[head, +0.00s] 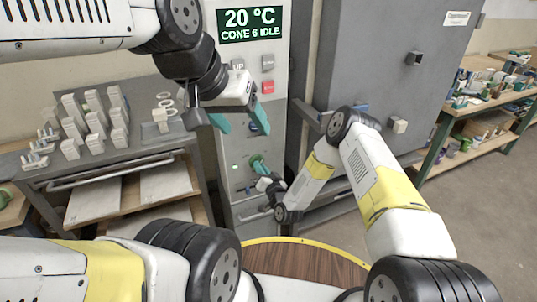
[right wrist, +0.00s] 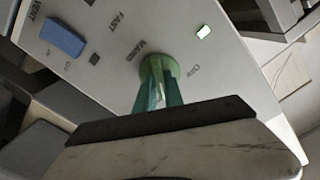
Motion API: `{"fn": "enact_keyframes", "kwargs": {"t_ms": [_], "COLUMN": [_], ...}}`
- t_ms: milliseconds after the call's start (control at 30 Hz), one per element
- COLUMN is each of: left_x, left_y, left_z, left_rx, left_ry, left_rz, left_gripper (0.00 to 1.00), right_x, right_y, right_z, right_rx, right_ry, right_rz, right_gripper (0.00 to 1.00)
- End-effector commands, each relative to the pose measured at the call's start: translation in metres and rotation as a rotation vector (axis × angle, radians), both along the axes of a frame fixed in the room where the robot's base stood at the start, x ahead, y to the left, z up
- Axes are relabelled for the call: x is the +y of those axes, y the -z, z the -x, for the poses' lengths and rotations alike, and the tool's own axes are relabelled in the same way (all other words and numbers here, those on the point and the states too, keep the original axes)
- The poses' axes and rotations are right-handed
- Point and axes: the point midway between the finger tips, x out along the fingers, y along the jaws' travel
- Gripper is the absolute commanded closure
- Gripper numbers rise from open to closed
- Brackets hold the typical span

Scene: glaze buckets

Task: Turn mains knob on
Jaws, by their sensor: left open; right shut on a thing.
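The mains knob is the round green knob (right wrist: 172,64) beside the label MAINS on the light grey control panel (head: 266,95). In the right wrist view my right gripper (right wrist: 160,85) has its teal fingers closed around the knob. In the head view the right gripper (head: 259,167) reaches the lower panel, where its hand and fingers partly hide the knob. My left gripper (head: 241,119) is open in front of the panel, higher up, with teal fingers apart and nothing seen held between them.
The panel's display (head: 250,24) reads 20 °C, CONE 6 IDLE. A small indicator (right wrist: 204,32) near the knob looks lit. A blue block (right wrist: 65,37) sits by the label VENT. A rack with pale pieces (head: 90,135) is left; the grey kiln (head: 385,65) is right.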

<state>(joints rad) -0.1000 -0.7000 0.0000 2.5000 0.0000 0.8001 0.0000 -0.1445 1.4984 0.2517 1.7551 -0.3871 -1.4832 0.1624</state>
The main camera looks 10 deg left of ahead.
Motion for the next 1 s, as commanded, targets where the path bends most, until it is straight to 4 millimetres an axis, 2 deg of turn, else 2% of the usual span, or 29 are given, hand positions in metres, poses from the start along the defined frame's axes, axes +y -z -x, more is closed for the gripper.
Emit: {"fn": "enact_keyframes", "kwargs": {"t_ms": [400, 967, 1000], "left_x": [0.0, 0.0, 0.0], "left_y": [0.0, 0.0, 0.0], "left_z": [0.0, 0.0, 0.0], "left_rx": [0.0, 0.0, 0.0], "left_ry": [0.0, 0.0, 0.0], "left_rz": [0.0, 0.0, 0.0], "left_gripper": [0.35, 0.35, 0.35], "right_x": [-0.0004, -0.0002, -0.0002], "right_y": [0.0006, 0.0008, 0.0008], "right_z": [0.0002, 0.0004, 0.0004], "right_rx": [0.113, 0.132, 0.132], "right_ry": [0.001, 0.0, 0.0], "right_rz": [-0.166, -0.192, -0.192], "right_gripper": [1.0, 1.0, 0.85]}}
